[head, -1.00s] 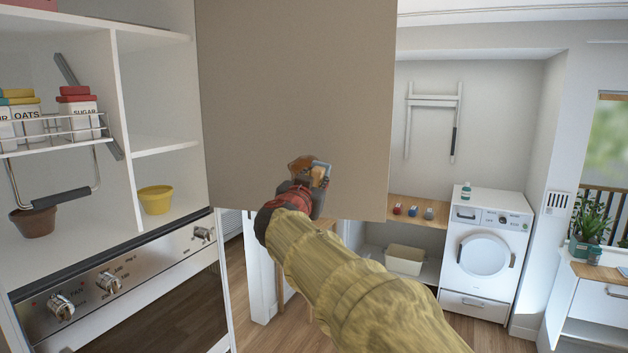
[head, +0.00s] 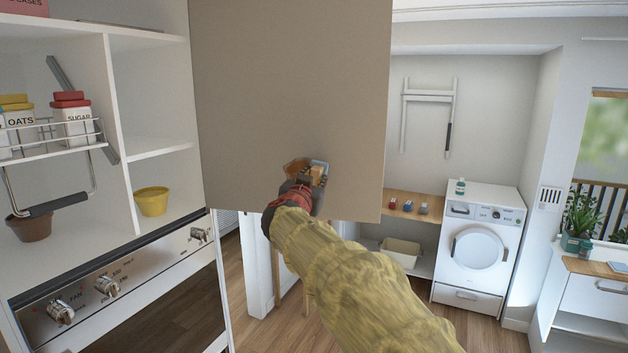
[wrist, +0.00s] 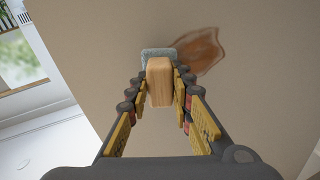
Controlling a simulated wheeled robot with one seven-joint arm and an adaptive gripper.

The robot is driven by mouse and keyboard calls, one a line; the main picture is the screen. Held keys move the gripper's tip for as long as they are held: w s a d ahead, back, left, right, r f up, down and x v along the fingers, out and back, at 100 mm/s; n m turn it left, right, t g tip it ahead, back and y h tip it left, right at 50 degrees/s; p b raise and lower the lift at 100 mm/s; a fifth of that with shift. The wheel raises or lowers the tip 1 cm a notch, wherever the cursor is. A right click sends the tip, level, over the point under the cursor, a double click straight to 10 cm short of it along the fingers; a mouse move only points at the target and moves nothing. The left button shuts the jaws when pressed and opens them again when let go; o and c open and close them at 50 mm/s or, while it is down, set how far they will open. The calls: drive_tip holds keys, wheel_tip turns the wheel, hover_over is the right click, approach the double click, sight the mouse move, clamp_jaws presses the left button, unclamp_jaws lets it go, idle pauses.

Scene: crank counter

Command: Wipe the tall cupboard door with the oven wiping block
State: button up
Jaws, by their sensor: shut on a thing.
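The tall cupboard door (head: 290,90) is a large beige panel standing open in the middle of the head view. It fills most of the wrist view (wrist: 110,40). A brown stain (wrist: 203,52) marks the door just right of the block; its edge shows in the head view (head: 293,166). My gripper (wrist: 159,98) is shut on the wiping block (wrist: 160,78), which has a wooden grip and a grey pad. The pad is at the door's surface beside the stain's left edge; I cannot tell whether it presses. In the head view my gripper (head: 307,185) partly hides the block.
Open shelves at left hold a yellow bowl (head: 152,201), a brown pot (head: 30,226) and a wire rack of canisters (head: 73,118). The oven (head: 110,285) is below. A washing machine (head: 480,245) and a small wooden shelf (head: 408,204) stand behind, at right.

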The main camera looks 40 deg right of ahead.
drive_tip(key=shift+b+x, duration=0.7)
drive_tip(key=shift+x, duration=0.25)
idle(0.4)
drive_tip(key=shift+w+a, duration=0.1)
drive_tip(key=shift+w+a+f+b, duration=0.1)
drive_tip(key=shift+w+a+b, duration=0.85)
drive_tip(key=shift+w, duration=0.25)
drive_tip(key=shift+w+a+f+b, duration=0.1)
drive_tip(key=shift+w+a+b, duration=0.7)
drive_tip(key=shift+w+b, duration=0.35)
drive_tip(key=shift+w+a+r+b, duration=0.1)
drive_tip(key=shift+w+a+b, duration=0.4)
drive_tip(key=shift+w, duration=0.35)
drive_tip(key=shift+w+a+r+b, duration=0.1)
drive_tip(key=shift+w+a+b, duration=0.25)
drive_tip(key=shift+w+a, duration=0.35)
drive_tip(key=shift+w+a+b, duration=0.4)
drive_tip(key=shift+w+b, duration=0.05)
drive_tip(key=shift+w, duration=0.5)
drive_tip(key=shift+d+f+b, duration=0.1)
drive_tip(key=shift+b, duration=0.6)
drive_tip(key=shift+s+d+b, duration=0.45)
drive_tip(key=shift+b, duration=0.25)
drive_tip(key=shift+s+d+b, duration=0.9)
drive_tip(key=shift+s+b, duration=0.15)
drive_tip(key=shift+s, duration=0.05)
